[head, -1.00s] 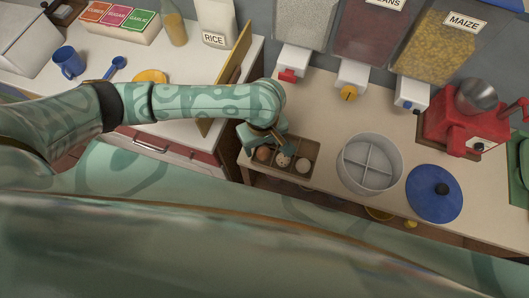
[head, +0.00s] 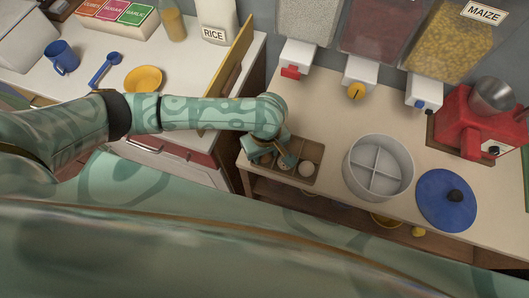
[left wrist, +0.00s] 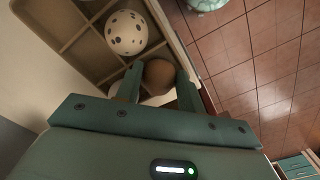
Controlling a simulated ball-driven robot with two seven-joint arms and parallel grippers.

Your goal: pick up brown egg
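The brown egg (left wrist: 158,74) shows in the left wrist view between the fingertips of my left gripper (left wrist: 159,80). The fingers stand apart, one on each side of it; I see no clear grip. In the head view my left gripper (head: 272,160) is over the left end of the brown compartmented tray (head: 313,153) and hides the brown egg. A white egg with dark speckles (left wrist: 127,33) sits in the neighbouring compartment, and shows partly in the head view (head: 285,166). A plain pale egg (head: 306,169) lies to its right. My right gripper is not in view.
A round divided grey container (head: 378,167) and a blue lid (head: 446,199) stand right of the tray. Dispensers (head: 362,75) line the back. A yellow upright board (head: 236,62) is left of my wrist. The counter's front edge is close to the tray.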

